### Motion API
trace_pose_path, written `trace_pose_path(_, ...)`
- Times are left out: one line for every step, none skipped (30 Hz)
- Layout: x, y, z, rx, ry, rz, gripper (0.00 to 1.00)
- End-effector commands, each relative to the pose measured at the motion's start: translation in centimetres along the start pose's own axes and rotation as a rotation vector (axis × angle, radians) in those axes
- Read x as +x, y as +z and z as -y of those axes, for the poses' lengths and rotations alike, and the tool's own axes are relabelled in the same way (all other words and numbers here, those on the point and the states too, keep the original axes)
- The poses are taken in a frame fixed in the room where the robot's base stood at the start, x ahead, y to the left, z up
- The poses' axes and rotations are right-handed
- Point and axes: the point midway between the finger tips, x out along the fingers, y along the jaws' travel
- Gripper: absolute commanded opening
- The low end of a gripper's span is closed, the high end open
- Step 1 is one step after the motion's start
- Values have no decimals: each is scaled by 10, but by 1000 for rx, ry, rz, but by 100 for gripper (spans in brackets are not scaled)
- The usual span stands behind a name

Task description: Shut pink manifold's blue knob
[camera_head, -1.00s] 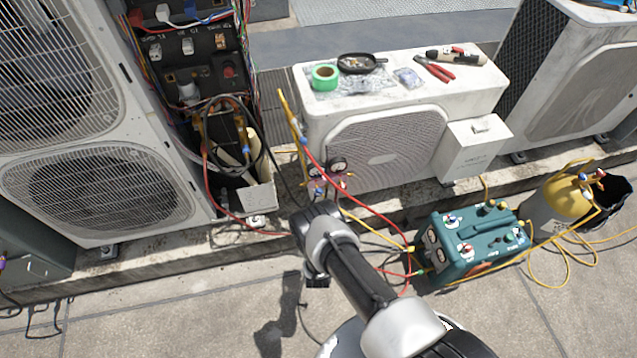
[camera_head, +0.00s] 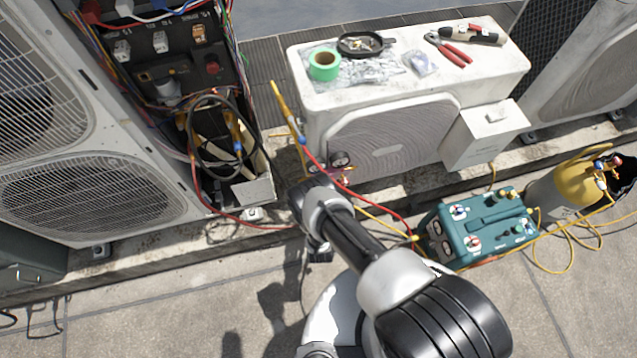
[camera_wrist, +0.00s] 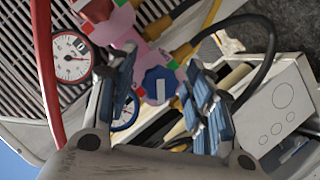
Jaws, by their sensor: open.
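The pink manifold (camera_wrist: 148,55) fills the upper middle of the wrist view, tilted in the picture. Its blue knob (camera_wrist: 160,86) is a round disc with a pale bar across it, between my two blue-padded fingers. My gripper (camera_wrist: 163,70) is open around the knob; no finger contact is clear. A red-rimmed gauge (camera_wrist: 72,58) is left of the fingers. A blue-rimmed gauge (camera_wrist: 126,111) is partly hidden behind the left finger. In the head view the pink manifold (camera_head: 346,174) is mostly hidden behind my wrist, beside the small condenser, and the knob cannot be made out.
The small white condenser (camera_head: 465,88) carries green tape (camera_head: 324,64), a black pan (camera_head: 364,43) and red pliers (camera_head: 450,50). Yellow and red hoses run to the teal machine (camera_head: 480,228) and the yellow cylinder (camera_head: 577,186). An open wiring cabinet (camera_head: 175,70) is at left.

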Motion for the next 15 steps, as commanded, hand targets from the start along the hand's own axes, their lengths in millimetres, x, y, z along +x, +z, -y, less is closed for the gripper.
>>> trace_pose_path(0,0,0,0,0,0,47)
trace_pose_path(0,0,0,0,0,0,47)
trace_pose_path(0,0,0,0,0,0,47)
trace_pose_path(0,0,0,0,0,0,47)
trace_pose_path(0,0,0,0,0,0,47)
trace_pose_path(0,0,0,0,0,0,47)
trace_pose_path(0,0,0,0,0,0,47)
trace_pose_path(0,0,0,0,0,0,45)
trace_pose_path(0,0,0,0,0,0,43)
trace_pose_path(0,0,0,0,0,0,41)
trace_pose_path(0,0,0,0,0,0,39)
trace_pose_path(0,0,0,0,0,0,36)
trace_pose_path(0,0,0,0,0,0,34)
trace_pose_path(0,0,0,0,0,0,32)
trace_pose_path(0,0,0,0,0,0,29)
